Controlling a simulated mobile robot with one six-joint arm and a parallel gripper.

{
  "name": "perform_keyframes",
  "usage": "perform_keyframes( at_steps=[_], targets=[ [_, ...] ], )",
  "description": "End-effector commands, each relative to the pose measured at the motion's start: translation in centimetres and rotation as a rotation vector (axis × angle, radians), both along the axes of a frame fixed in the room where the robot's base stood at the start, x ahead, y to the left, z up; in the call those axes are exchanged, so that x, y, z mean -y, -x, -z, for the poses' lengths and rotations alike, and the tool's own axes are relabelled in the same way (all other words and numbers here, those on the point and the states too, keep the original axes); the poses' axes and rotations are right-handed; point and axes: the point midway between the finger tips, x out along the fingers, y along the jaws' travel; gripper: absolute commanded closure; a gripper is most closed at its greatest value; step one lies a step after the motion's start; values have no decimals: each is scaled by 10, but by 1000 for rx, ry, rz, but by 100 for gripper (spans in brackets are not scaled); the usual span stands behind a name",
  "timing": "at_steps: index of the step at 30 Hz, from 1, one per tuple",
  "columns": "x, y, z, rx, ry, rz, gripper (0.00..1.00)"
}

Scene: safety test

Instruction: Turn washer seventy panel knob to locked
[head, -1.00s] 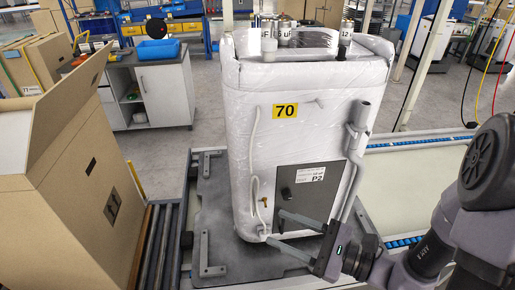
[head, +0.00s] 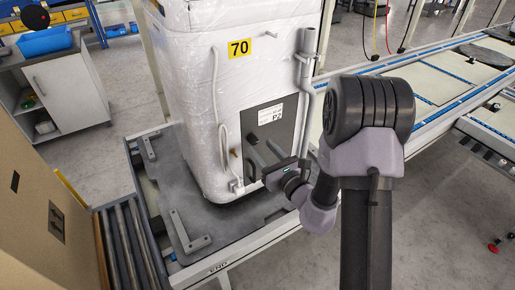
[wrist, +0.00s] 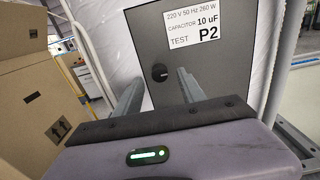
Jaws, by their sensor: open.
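The washer (head: 190,85) is wrapped in white film and bears a yellow 70 label (head: 239,47). Its dark grey panel (head: 268,125) is low on the front. In the wrist view the panel (wrist: 215,70) carries a white label reading TEST P2 and 10 uF. A round black knob (wrist: 160,72) sits on it, left of and below the label; its setting is too small to read. My gripper (wrist: 158,92) is open, with one finger on each side of the knob in this view. Contact is not visible. In the head view my gripper (head: 263,156) is in front of the panel's lower part.
The washer stands on a dark pallet (head: 195,195). An open cardboard box (head: 45,200) is at left beside rollers (head: 130,245). A conveyor (head: 440,90) runs at right.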

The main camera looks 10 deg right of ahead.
Motion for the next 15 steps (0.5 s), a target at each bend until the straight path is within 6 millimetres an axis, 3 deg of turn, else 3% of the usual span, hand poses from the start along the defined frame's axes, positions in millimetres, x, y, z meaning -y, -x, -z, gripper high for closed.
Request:
perform_keyframes(
  at_steps=[6,15],
  targets=[
    [-9,-27,0,0,1,-1,53],
    [-10,-31,0,0,0,0,53]
  ],
)
